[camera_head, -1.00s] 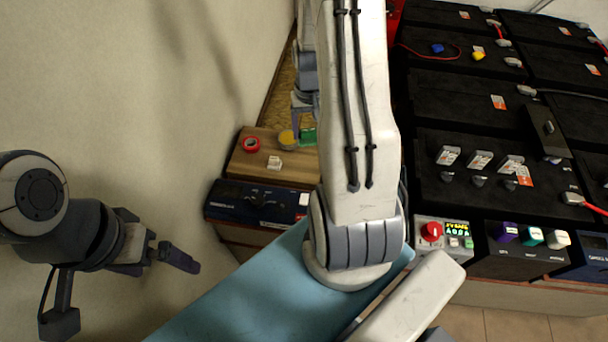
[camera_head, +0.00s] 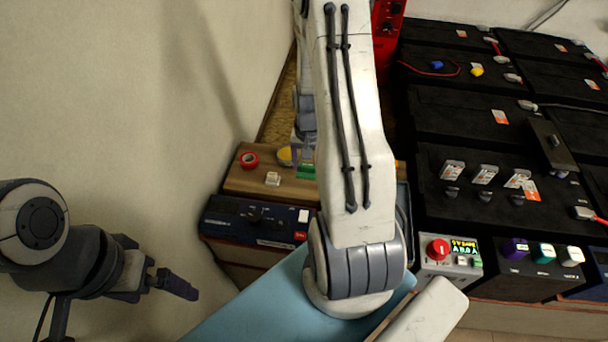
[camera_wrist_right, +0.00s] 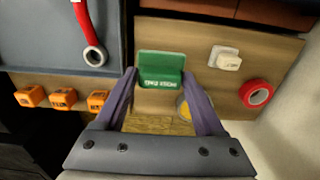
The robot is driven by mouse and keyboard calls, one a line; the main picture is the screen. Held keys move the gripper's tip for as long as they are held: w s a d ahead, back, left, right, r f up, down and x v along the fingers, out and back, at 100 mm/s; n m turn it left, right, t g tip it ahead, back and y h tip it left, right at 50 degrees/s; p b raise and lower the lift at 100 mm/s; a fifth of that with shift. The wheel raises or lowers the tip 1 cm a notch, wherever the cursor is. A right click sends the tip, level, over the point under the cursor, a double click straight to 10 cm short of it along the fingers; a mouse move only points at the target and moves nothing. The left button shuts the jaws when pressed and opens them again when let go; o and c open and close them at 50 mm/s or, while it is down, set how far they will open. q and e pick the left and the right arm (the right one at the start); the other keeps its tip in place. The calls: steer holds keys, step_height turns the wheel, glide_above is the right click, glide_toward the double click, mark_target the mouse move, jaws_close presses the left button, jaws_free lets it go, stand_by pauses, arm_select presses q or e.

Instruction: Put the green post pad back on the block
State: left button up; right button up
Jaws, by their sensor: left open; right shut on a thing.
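The green post pad (camera_wrist_right: 160,70), with white lettering, is between the fingertips of my right gripper (camera_wrist_right: 161,82) in the right wrist view. The gripper is shut on it. In the head view the pad (camera_head: 306,172) shows as a small green strip at the right of a brown wooden top (camera_head: 238,182), partly hidden by my right arm. I cannot tell whether it touches the wood. My right gripper (camera_head: 303,152) is partly hidden there too. My left gripper (camera_head: 178,285) is open and empty at the lower left, away from the objects. I cannot tell which thing is the block.
A red tape roll (camera_wrist_right: 256,94), a white piece (camera_wrist_right: 228,60) and a yellow round thing (camera_wrist_right: 184,108) are on the wood near the pad. A grey tray (camera_wrist_right: 40,50) with a red cable and several orange blocks (camera_wrist_right: 63,98) lie left in the wrist view. Black batteries (camera_head: 455,110) fill the right.

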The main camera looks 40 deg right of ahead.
mark_target(305, 183)
steer(key=shift+w+a+f, duration=0.2)
steer(key=shift+a+f, duration=0.25)
steer(key=shift+f, duration=0.05)
step_height(305, 183, down, 4)
steer(key=shift+r, duration=0.2)
steer(key=shift+f, duration=0.2)
steer(key=o, duration=1.3)
steer(key=shift+r, duration=0.1)
